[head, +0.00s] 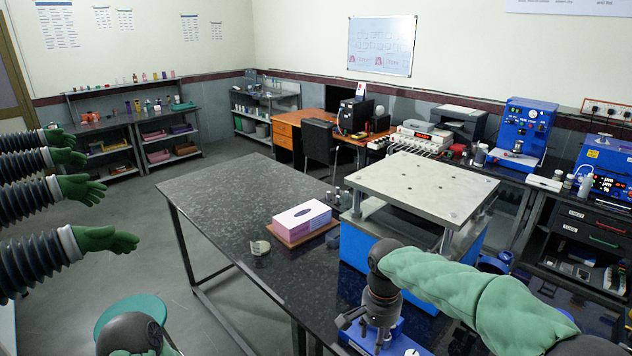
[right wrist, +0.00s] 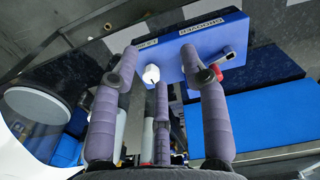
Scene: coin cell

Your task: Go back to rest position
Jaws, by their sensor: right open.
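My right gripper (head: 372,322) is over the near right part of the dark table, at the end of my green-sleeved arm. In the right wrist view its fingers (right wrist: 158,68) are spread open, with nothing seen held between them. A blue device (right wrist: 207,58) with a white knob and a red-collared lever lies beyond the fingertips. It also shows partly under the gripper in the head view (head: 398,343). I cannot tell the exact gap between gripper and device. Part of my left arm shows at the bottom left, but its gripper is out of view.
A raised metal plate (head: 422,186) on a blue base stands just beyond my right arm. A tissue box (head: 302,216) sits on the dark table (head: 225,195), with a small round item (head: 260,248) nearby. A green stool (head: 130,308) stands at the lower left. The table's left part is clear.

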